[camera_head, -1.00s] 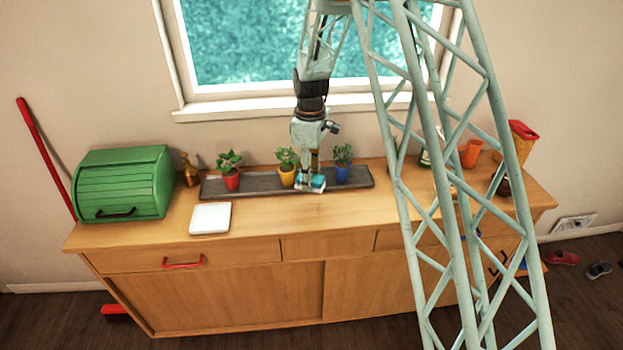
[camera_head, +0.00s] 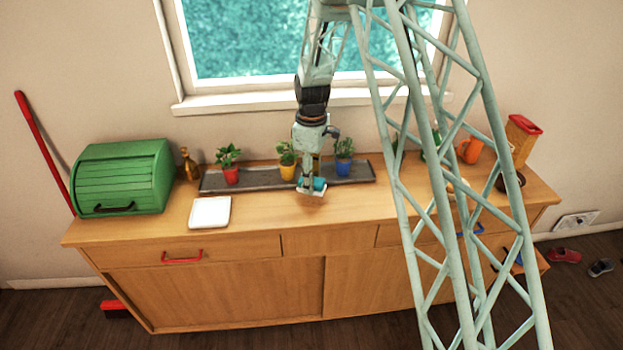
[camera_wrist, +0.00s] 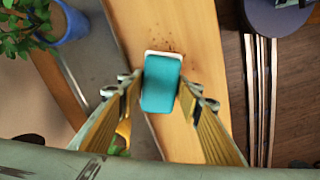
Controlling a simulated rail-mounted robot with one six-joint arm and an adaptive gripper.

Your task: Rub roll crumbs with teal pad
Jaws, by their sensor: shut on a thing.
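The teal pad (camera_wrist: 161,84) with a white edge is between the fingers of my gripper (camera_wrist: 161,92) in the wrist view. My gripper is shut on it. In the head view my gripper (camera_head: 311,182) holds the teal pad (camera_head: 318,185) over the wooden counter, just in front of the grey plant tray. Dark brown crumbs (camera_wrist: 172,46) lie on the wood just beyond the pad's far edge in the wrist view. Whether the pad touches the counter I cannot tell.
The grey tray (camera_head: 265,178) holds red, yellow and blue plant pots close behind my gripper. A white square plate (camera_head: 210,212) and a green bread box (camera_head: 123,180) stand to the left. An orange mug (camera_head: 469,151) is at the right. The counter between plate and gripper is clear.

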